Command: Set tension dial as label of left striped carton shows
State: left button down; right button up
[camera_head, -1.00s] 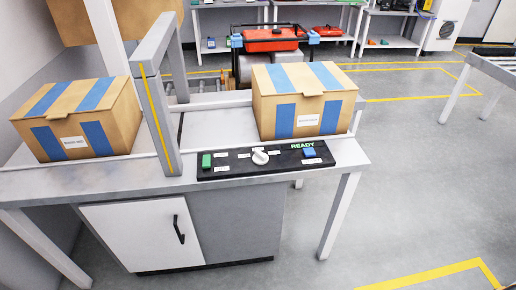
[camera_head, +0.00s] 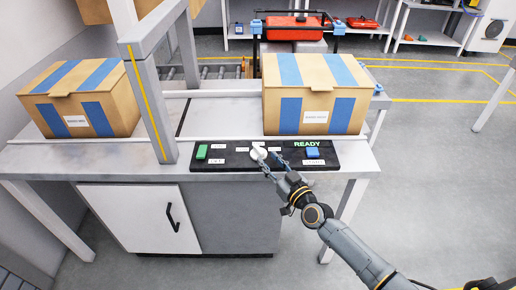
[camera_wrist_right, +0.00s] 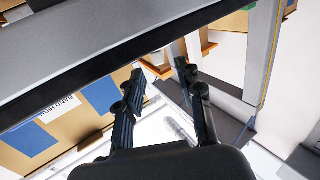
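The left striped carton (camera_head: 52,88) stands upright on the conveyor, left of the grey post. Its white label (camera_head: 76,121) is too small to read in the head view. The tension dial (camera_head: 258,154) is a white knob on the black control panel (camera_head: 230,166); its setting is unclear. My right gripper (camera_head: 270,159) is at the dial, its fingers apart and just right of it; contact is unclear. In the right wrist view the gripper (camera_wrist_right: 160,82) is open and empty. A striped carton (camera_wrist_right: 70,140) there bears a label (camera_wrist_right: 60,108) apparently reading "BAND HIGH". My left gripper is out of view.
A second striped carton (camera_head: 318,105) stands behind the panel's right part. The panel has a green button (camera_head: 202,152), a blue button (camera_head: 312,152) and a lit "READY" sign (camera_head: 307,143). The grey post (camera_head: 150,100) rises between the cartons. Floor to the right is clear.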

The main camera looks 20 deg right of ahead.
aim_at(258, 148)
jog(key=b+x, duration=0.1)
jog(key=x, duration=0.6)
jog(key=shift+w, duration=0.25)
grip_shut()
